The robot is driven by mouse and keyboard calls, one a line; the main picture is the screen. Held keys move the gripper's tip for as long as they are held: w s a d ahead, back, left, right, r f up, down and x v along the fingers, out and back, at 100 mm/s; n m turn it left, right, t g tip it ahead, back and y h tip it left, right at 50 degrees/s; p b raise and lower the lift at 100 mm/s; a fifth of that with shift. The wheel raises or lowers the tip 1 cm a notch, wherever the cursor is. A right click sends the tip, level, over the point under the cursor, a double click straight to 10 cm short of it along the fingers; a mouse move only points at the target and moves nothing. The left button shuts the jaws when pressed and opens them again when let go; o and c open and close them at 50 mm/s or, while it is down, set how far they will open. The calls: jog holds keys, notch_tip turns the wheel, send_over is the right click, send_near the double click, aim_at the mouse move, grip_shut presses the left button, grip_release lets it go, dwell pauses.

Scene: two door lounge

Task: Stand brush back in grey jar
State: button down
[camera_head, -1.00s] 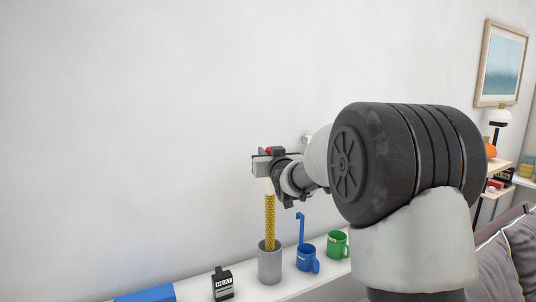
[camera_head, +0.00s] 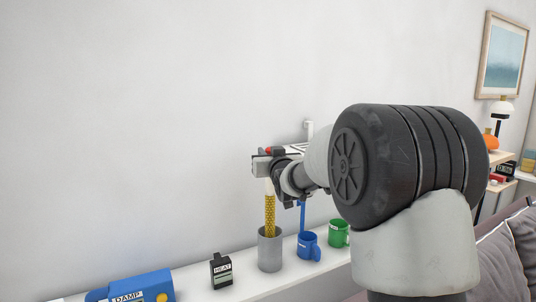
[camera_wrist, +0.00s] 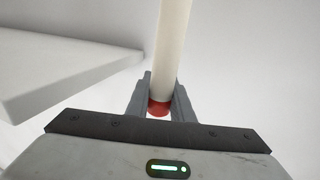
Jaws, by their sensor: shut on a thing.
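The brush has a yellow patterned lower part (camera_head: 270,213), a pale handle (camera_wrist: 172,45) and a red end (camera_wrist: 159,107). It hangs upright below my gripper (camera_head: 263,163), which is shut on its handle near the red end. The fingers also show on both sides of the handle in the wrist view (camera_wrist: 160,92). The grey jar (camera_head: 270,254) stands upright on the white shelf directly under the brush. The brush's lower end is at the jar's mouth and its tip is hidden there; I cannot tell how deep it reaches.
A black bottle labelled HEAT (camera_head: 221,271) and a blue box labelled DAMP (camera_head: 142,287) stand left of the jar. A blue mug (camera_head: 308,246) and a green mug (camera_head: 339,234) stand to its right. The wall is close behind the white shelf (camera_head: 245,281).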

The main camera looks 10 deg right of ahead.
jog(key=c, duration=1.5)
grip_release()
jog(key=s, duration=0.5)
jog(key=s+b, duration=0.1)
jog(key=s, duration=0.5)
jog(key=s+d, duration=0.1)
jog(key=s, duration=0.5)
jog(key=shift+s+r, duration=0.15)
jog(key=shift+s, duration=0.05)
jog(key=s+f+g, duration=0.4)
jog(key=s+f, duration=0.1)
jog(key=s, duration=0.5)
jog(key=s+f+g+h, duration=0.1)
jog(key=s+f+g, duration=0.35)
jog(key=s, duration=0.55)
jog(key=s+f+g, duration=0.3)
jog(key=s+f, duration=0.2)
jog(key=s, duration=0.5)
jog(key=shift+m+g, duration=0.3)
jog(key=shift+g, duration=0.05)
jog(key=r+p, duration=1.2)
jog(key=shift+s+a, duration=0.3)
jog(key=shift+a, duration=0.1)
